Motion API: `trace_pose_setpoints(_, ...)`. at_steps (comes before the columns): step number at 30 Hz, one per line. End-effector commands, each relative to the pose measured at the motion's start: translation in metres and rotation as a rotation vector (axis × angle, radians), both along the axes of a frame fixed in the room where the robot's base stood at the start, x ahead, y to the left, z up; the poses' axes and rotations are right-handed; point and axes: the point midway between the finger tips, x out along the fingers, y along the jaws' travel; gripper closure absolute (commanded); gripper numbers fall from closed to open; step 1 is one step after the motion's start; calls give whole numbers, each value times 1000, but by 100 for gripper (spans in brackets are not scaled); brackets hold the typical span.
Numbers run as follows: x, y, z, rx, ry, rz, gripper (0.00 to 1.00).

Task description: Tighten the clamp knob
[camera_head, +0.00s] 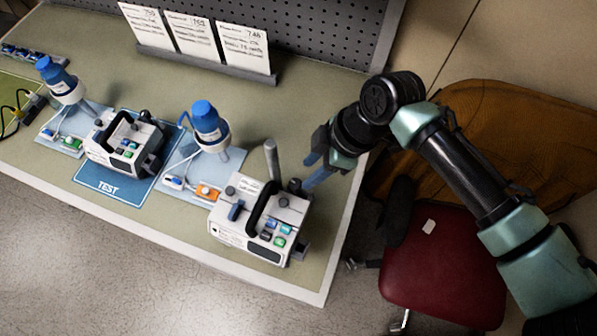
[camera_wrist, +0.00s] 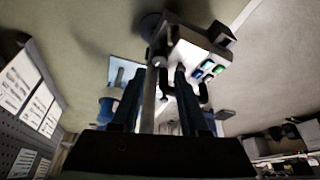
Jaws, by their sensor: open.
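The near white infusion pump (camera_head: 250,236) with a black handle stands at the right end of the bench, beside an upright grey pole (camera_head: 271,160). A dark clamp knob (camera_head: 294,186) shows at the pump's upper right side, close to the pole. My gripper (camera_head: 308,172) is open, with its blue fingers pointing left toward this knob; contact cannot be told. In the wrist view my gripper (camera_wrist: 157,72) has the grey pole (camera_wrist: 148,100) in line between its fingers. The white pump (camera_wrist: 192,57) lies beyond the fingertips; the fingers partly hide the knob area.
A second pump (camera_head: 122,160) stands on a blue TEST mat (camera_head: 107,188). Two blue-capped devices (camera_head: 209,120) (camera_head: 62,82) stand on light blue boards. White cards (camera_head: 195,38) line the back. A red chair (camera_head: 440,265) stands right of the bench edge.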

Motion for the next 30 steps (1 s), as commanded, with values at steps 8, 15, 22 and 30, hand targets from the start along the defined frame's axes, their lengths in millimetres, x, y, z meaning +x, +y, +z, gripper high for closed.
trace_pose_setpoints(8,1,19,-42,0,0,1,56)
trace_pose_setpoints(15,1,23,-56,-1,-1,1,56)
trace_pose_setpoints(22,1,24,-57,-1,-2,0,56)
trace_pose_setpoints(30,1,24,-56,-1,-2,0,100)
